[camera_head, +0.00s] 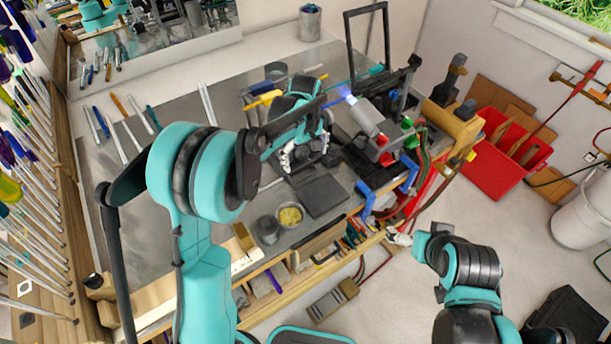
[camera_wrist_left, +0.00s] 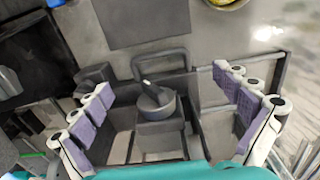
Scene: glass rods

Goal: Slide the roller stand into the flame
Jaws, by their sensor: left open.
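The torch (camera_head: 368,120) is a grey cylinder on the bench, tilted up to the left, with a small blue flame (camera_head: 347,94) at its nozzle. A dark grey stand (camera_wrist_left: 160,130) with a loop handle and a round knob sits between my left gripper's fingers in the left wrist view. It looks like the roller stand, but I cannot be sure. My left gripper (camera_head: 303,153) is over it, left of the torch; in the wrist view (camera_wrist_left: 168,110) its purple-padded fingers are spread apart. In the head view the gripper hides most of the stand. My right gripper (camera_head: 400,238) is low, off the bench front; its fingers are too small to read.
A black square pad (camera_head: 323,196) and a bowl of yellow bits (camera_head: 290,215) lie at the bench front. Blue clamps (camera_head: 367,198) and hoses are by the torch. A red crate (camera_head: 498,168) stands right. Rods and tools (camera_head: 119,106) lie on the left of the bench.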

